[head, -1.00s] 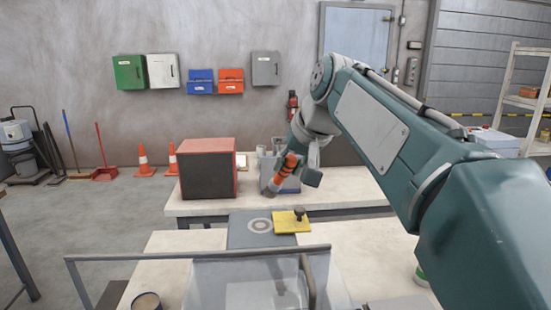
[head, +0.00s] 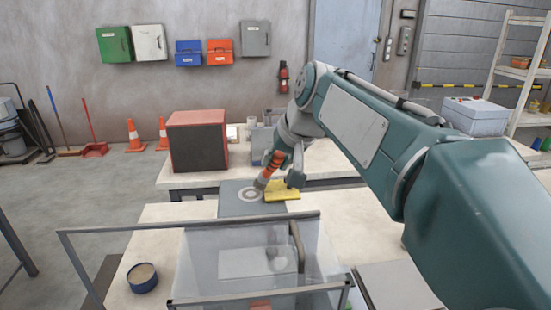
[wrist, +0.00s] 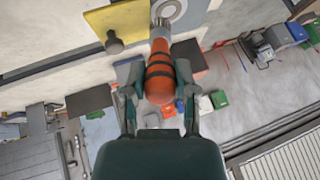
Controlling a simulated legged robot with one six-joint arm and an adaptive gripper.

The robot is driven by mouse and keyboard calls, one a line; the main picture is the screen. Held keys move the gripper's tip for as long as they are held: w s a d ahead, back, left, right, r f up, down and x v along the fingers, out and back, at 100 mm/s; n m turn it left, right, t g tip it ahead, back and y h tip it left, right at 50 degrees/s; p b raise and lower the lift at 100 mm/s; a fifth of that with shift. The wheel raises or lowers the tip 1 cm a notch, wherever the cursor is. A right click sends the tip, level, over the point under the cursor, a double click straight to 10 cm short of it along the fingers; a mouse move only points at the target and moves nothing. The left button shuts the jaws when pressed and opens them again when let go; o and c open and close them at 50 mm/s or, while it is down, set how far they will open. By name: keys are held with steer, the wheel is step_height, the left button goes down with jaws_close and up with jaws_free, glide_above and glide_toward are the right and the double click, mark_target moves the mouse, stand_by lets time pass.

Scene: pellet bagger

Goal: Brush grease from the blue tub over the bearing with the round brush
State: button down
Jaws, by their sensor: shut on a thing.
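My gripper (head: 282,166) is shut on the round brush (head: 272,166), which has an orange handle with dark bands. The brush tilts with its head down, close to the bearing (head: 249,195), a pale ring on a grey block. I cannot tell whether the bristles touch it. In the wrist view the brush (wrist: 160,78) sits between both fingers, its head beside the ring (wrist: 168,8). The blue tub (head: 142,285) stands at the front left of the near bench, open, with tan grease inside.
A yellow plate (head: 282,191) lies right beside the bearing; its dark knob (wrist: 114,43) shows in the wrist view. A clear framed guard (head: 205,255) stands in front of the block. A red box (head: 197,140) and a grey container (head: 262,138) stand on the bench behind.

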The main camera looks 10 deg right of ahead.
steer(key=shift+f, duration=0.35)
stand_by(0.4)
steer(key=shift+a, duration=0.15)
steer(key=shift+a+f, duration=0.1)
steer(key=shift+a, duration=1.8)
steer(key=shift+d, duration=2.05)
steer(key=shift+r, duration=3)
steer(key=shift+r, duration=0.1)
steer(key=shift+r, duration=1.4)
